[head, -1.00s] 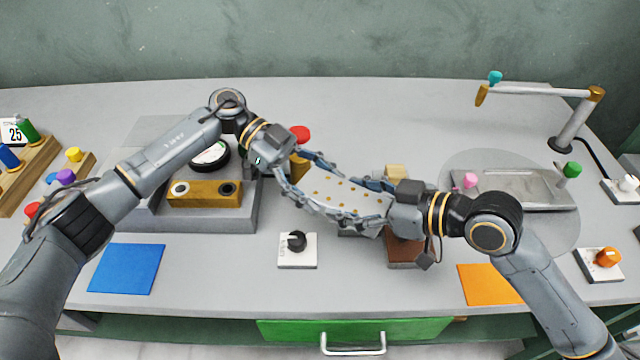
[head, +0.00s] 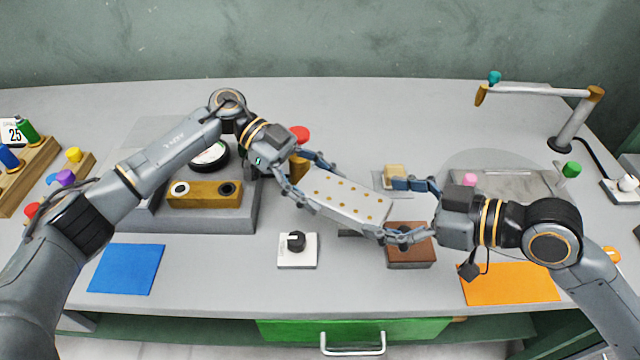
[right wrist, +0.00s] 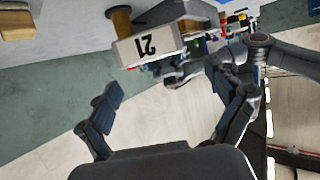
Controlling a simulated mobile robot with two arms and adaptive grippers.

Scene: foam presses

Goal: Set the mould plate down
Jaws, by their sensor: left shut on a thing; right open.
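The mould plate (head: 348,204) is a pale grey slab with rows of brass dots, held in the air above the middle of the bench in the head view. My left gripper (head: 322,185) is shut on its left end. My right gripper (head: 392,210) is open at the plate's right end, one finger towards the back and one near the front corner. I cannot tell whether that front finger touches the plate.
A brown block (head: 410,250) lies below the right gripper, with a white dial box (head: 297,258) to its left. A grey press base (head: 205,219) stands at left. Blue mat (head: 127,269) and orange mat (head: 512,284) lie along the front.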

